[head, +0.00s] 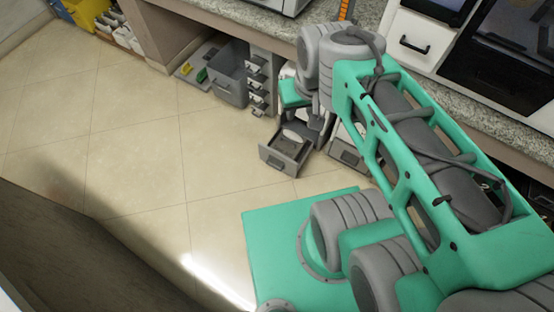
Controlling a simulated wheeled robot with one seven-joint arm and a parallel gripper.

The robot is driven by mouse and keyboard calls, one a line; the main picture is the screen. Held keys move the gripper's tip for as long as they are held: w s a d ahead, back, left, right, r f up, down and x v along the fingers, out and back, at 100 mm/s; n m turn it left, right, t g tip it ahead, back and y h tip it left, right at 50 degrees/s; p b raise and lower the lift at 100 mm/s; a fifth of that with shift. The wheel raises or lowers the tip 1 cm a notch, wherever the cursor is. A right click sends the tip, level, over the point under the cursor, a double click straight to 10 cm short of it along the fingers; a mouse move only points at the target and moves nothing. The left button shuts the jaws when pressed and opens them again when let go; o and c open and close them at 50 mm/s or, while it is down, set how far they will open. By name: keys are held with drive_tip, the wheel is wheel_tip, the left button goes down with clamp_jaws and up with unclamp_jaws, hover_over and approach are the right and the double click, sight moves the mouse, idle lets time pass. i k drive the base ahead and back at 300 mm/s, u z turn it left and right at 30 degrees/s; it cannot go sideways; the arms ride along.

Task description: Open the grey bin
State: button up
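A grey bin (283,163) under the counter is pulled out towards the open floor, so its inside and its front with a small handle show. My gripper (296,137) is at the back part of this bin, below my teal and grey wrist. The fingers are small and partly hidden by the arm, so I cannot tell whether they are open, shut or touching the bin. A larger grey bin (229,73) farther left is also pulled out, with its open top showing.
Several small grey drawers (257,84) are stacked beside the larger bin. Another grey drawer front (345,155) is right of the pulled-out bin, partly behind my arm. A grey tray (191,73) holds green and yellow items. The tiled floor (140,150) on the left is clear.

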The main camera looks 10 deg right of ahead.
sight(227, 74)
drive_tip(key=u, duration=0.5)
drive_tip(key=i, duration=0.55)
drive_tip(key=u, duration=1.2)
drive_tip(key=i, duration=1.65)
drive_tip(key=z, duration=0.75)
drive_tip(key=i, duration=0.55)
drive_tip(key=z, duration=1.85)
